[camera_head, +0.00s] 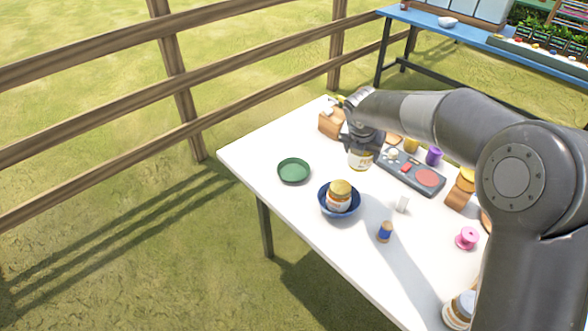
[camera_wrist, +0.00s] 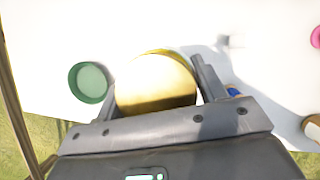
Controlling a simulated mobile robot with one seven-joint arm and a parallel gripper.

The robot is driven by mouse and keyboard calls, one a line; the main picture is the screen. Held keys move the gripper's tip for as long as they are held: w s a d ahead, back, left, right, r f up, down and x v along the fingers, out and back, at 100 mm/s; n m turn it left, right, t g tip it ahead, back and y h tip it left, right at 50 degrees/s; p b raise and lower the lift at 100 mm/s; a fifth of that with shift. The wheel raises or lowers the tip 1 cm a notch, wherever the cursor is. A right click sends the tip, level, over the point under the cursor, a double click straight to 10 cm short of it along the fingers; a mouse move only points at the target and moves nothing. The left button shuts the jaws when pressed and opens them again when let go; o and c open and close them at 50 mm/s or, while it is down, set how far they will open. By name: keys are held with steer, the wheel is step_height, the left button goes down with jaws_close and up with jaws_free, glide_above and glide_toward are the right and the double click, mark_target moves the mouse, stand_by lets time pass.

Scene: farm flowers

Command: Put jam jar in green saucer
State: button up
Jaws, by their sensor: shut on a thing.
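My gripper (camera_head: 362,142) is shut on a jar (camera_head: 361,159) with a pale label, likely the jam jar, and holds it upright above the white table. In the wrist view its gold lid (camera_wrist: 155,82) fills the space between my fingers (camera_wrist: 158,96). The green saucer (camera_head: 293,171) lies empty on the table, left of the held jar and apart from it. The saucer also shows left of the lid in the wrist view (camera_wrist: 89,82). A second jar with a gold lid (camera_head: 340,194) stands in a blue bowl (camera_head: 338,214).
A blue spool (camera_head: 384,232), a small white item (camera_head: 402,204) and a pink spool (camera_head: 466,238) stand towards the right. A grey tray (camera_head: 425,187) lies behind. A wooden block (camera_head: 331,124) stands at the far edge. The table around the saucer is clear.

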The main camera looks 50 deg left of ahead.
steer(key=s+a, duration=0.2)
steer(key=a, duration=0.5)
glide_above(299, 177)
steer(key=shift+n, duration=0.3)
steer(key=shift+f, duration=5.15)
steer(key=shift+f, duration=0.3)
steer(key=o, duration=1.3)
steer(key=shift+r, duration=0.1)
